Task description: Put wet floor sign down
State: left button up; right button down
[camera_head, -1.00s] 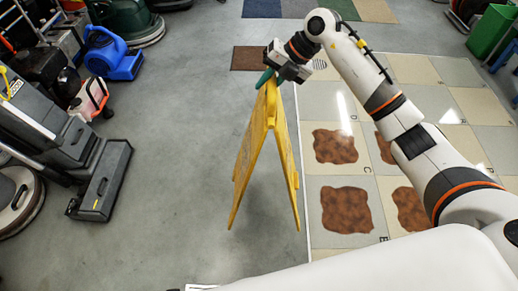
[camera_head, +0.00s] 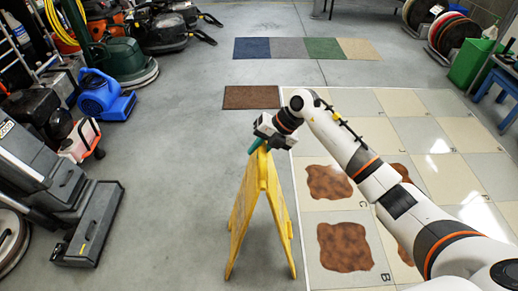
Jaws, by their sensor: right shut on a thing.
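The yellow wet floor sign (camera_head: 246,213) is upright with its legs spread, in the middle of the camera_head view, on the grey floor side of the tiled area's edge. My right gripper (camera_head: 260,140) is shut on the top of the sign, its arm coming in from the right. Green gripper fingers show at the sign's top. I cannot tell for sure whether the sign's feet touch the floor. My left gripper is out of view.
A tiled area (camera_head: 380,104) with brown stains (camera_head: 345,247) lies to the right. A brown mat (camera_head: 252,97) and coloured mats (camera_head: 286,49) lie beyond. Cleaning machines (camera_head: 90,223) and a blue blower (camera_head: 105,97) line the left. Grey floor (camera_head: 170,150) left of the sign is clear.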

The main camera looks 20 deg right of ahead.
jog(key=shift+f, duration=0.1)
jog(key=shift+s+f, duration=0.15)
jog(key=shift+f, duration=0.35)
jog(key=c, duration=1.3)
grip_release()
jog(key=shift+f, duration=0.25)
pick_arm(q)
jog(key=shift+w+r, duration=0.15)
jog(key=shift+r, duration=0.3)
pick_arm(e)
jog(key=shift+r, duration=0.1)
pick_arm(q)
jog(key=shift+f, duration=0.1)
pick_arm(e)
jog(key=shift+r, duration=0.1)
jog(key=shift+r, duration=0.5)
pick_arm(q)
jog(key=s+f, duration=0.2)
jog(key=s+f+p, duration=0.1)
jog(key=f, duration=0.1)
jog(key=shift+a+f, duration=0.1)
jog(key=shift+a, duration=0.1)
pick_arm(e)
jog(key=v, duration=1.2)
jog(key=shift+r, duration=0.2)
